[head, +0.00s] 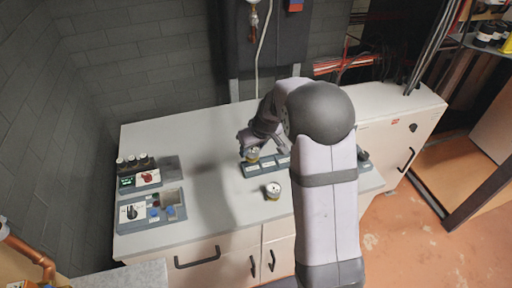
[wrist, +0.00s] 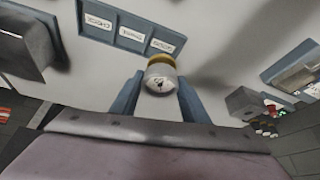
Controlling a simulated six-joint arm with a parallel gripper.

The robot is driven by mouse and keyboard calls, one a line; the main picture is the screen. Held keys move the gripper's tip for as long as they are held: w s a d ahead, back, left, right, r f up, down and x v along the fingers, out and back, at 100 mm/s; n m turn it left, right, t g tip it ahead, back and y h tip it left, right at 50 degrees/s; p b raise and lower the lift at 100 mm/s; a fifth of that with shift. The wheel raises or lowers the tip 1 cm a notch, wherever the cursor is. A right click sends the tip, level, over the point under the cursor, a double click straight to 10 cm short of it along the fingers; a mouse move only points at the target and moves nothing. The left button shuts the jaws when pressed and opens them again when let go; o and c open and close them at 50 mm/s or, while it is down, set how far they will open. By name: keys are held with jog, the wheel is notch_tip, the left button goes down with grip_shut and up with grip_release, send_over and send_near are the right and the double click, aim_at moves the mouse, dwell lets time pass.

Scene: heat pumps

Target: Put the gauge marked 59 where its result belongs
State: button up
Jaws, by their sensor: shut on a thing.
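My gripper (wrist: 160,92) is shut on a gauge (wrist: 161,79) with a white face and a brass-coloured rim. Its number is too small to read. In the head view this gauge (head: 252,155) is at the back edge of a blue-grey tray (head: 246,172), by its left end; I cannot tell whether it touches. The tray (wrist: 118,44) has a row of white labels, upside down and hard to read in the wrist view. My arm hides part of the tray. A second gauge (head: 273,191) stands on the worktop in front of the tray.
The worktop between these and the tray is clear. A wall lies behind.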

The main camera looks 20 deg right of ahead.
aim_at(256, 153)
jog(key=shift+w+f+b, duration=0.1)
jog(key=shift+f+b, duration=1.05)
jog(key=shift+f, duration=0.6)
jog(key=shift+f+b, duration=1.15)
jog(key=o, duration=1.4)
jog(key=shift+b+v, duration=0.8)
jog(key=shift+v, duration=2.85)
